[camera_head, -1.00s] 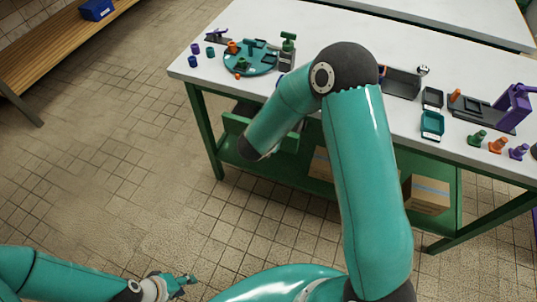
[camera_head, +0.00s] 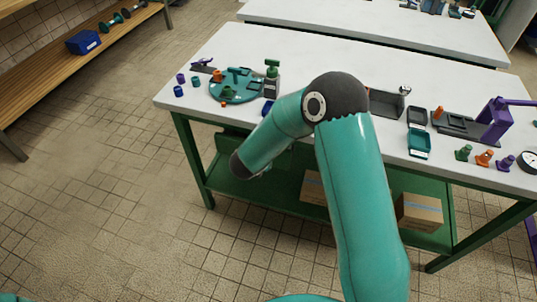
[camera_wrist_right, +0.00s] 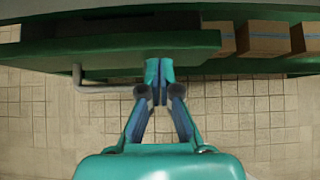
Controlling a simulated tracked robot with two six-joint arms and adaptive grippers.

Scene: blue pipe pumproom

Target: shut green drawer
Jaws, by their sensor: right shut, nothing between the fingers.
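The green drawer (camera_wrist_right: 120,48) crosses the upper part of the right wrist view as a long green front with a grey bar handle (camera_wrist_right: 100,89) on its left part. My right gripper (camera_wrist_right: 158,72) is shut and empty. Its fingertips overlap the lower edge of the drawer front, to the right of the handle; I cannot tell whether they touch. In the head view the drawer (camera_head: 228,144) shows only partly, under the left half of the table, and my right forearm hides the gripper. How far the drawer stands out is hard to tell. My left gripper is out of view.
The white table (camera_head: 300,145) above the drawer holds a teal round tray (camera_head: 236,95), bins and small coloured parts. Cardboard boxes (camera_head: 420,210) sit on the green lower shelf (camera_head: 270,195). A wooden bench (camera_head: 65,65) stands at left. The tiled floor in front is clear.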

